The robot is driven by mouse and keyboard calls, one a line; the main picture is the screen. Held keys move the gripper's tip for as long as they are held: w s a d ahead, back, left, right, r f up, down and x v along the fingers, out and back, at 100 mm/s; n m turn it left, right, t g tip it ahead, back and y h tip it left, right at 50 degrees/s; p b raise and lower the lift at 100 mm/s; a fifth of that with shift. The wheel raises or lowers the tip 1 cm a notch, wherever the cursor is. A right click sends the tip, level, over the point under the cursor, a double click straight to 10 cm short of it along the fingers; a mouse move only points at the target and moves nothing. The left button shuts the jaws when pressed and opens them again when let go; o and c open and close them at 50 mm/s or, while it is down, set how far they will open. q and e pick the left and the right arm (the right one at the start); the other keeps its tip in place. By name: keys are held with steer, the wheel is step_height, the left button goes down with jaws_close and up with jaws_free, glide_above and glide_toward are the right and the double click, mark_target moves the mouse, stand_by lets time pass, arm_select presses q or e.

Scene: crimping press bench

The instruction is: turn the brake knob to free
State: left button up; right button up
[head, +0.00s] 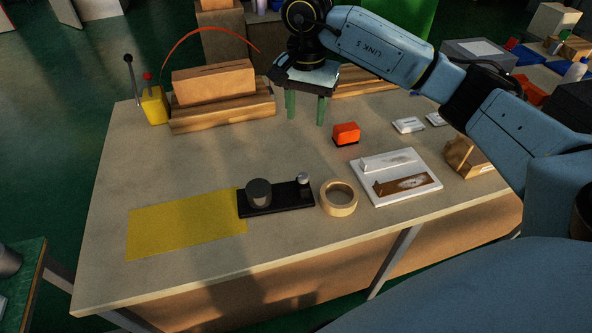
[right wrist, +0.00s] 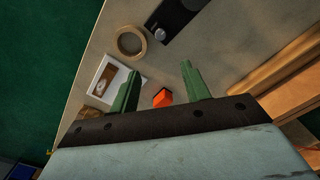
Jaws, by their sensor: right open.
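A black plate (head: 280,204) on the bench bears a wide dark round knob (head: 258,192) at its left and a small grey knob (head: 304,181) at its right. Which is the brake knob, I cannot tell; no markings are readable. At the back left, a yellow box (head: 154,106) carries a black-tipped lever and a red knob (head: 148,76). My right gripper (head: 306,108) is open and empty, its green fingers pointing down above the back of the bench, apart from all these. In the right wrist view, the plate (right wrist: 182,17) and grey knob (right wrist: 160,35) lie beyond the fingertips (right wrist: 160,75).
A tape ring (head: 339,198) and a white tray (head: 397,199) stand right of the plate; a yellow mat (head: 180,224) lies left. An orange block (head: 346,133) sits near my right gripper. Wooden blocks (head: 213,83) line the back. The bench's left middle is clear.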

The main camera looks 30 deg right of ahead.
steer(key=b, duration=0.4)
glide_above(303, 175)
step_height(303, 175, down, 5)
step_height(303, 175, down, 12)
steer(key=shift+s+f+b, duration=0.1)
steer(key=shift+b, duration=0.8)
steer(key=shift+f, duration=0.65)
arm_select(q)
steer(key=a+f, duration=0.4)
steer(key=f, duration=0.2)
steer(key=shift+w+a+y, duration=0.2)
steer(key=shift+w+y, duration=0.1)
steer(key=shift+w, duration=0.15)
steer(key=shift+s, duration=0.25)
arm_select(e)
steer(key=shift+c, duration=0.4)
arm_select(q)
steer(key=shift+s+f, duration=0.1)
steer(key=shift+s, duration=0.05)
arm_select(e)
steer(key=c, duration=0.9)
